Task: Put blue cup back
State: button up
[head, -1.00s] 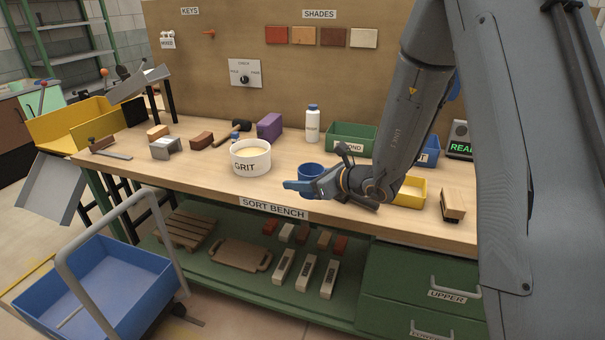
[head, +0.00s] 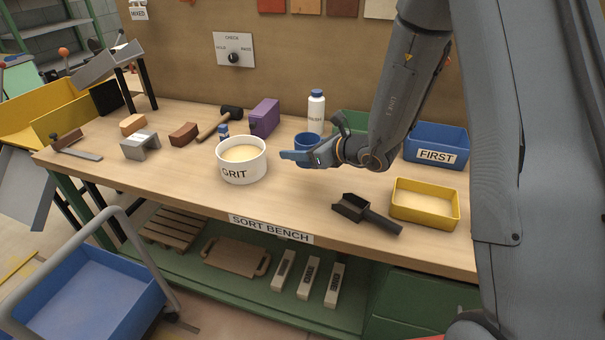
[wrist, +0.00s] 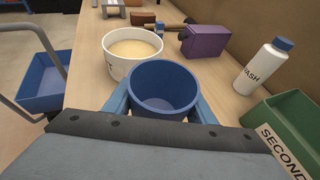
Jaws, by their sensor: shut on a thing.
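The blue cup (wrist: 164,90) is upright and looks empty in the wrist view, between the two blue fingers of my gripper (wrist: 160,112). In the head view the cup (head: 307,141) shows behind my gripper (head: 300,158), which is shut on it above the bench. Whether the cup's base touches the bench is hidden. The white GRIT tub (head: 241,160), filled with pale material, stands just left of the gripper; it also shows ahead of the cup in the wrist view (wrist: 118,70).
A white WASH bottle (head: 316,108) and a purple block (head: 264,118) stand behind. A green SECOND bin (wrist: 262,128) is close on the right. The blue FIRST bin (head: 436,160), yellow tray (head: 425,215) and black scoop (head: 352,207) lie further right. Bench (head: 290,200) in front is clear.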

aim_at(298, 182)
jog(key=shift+f+p, duration=0.95)
jog(key=shift+f, duration=3.3)
jog(key=shift+f, duration=0.1)
jog(key=o, duration=1.2)
jog(key=shift+r, duration=0.2)
jog(key=b+v, duration=0.2)
jog(key=v, duration=1)
jog(key=shift+f, duration=0.15)
jog(key=shift+s, duration=0.1)
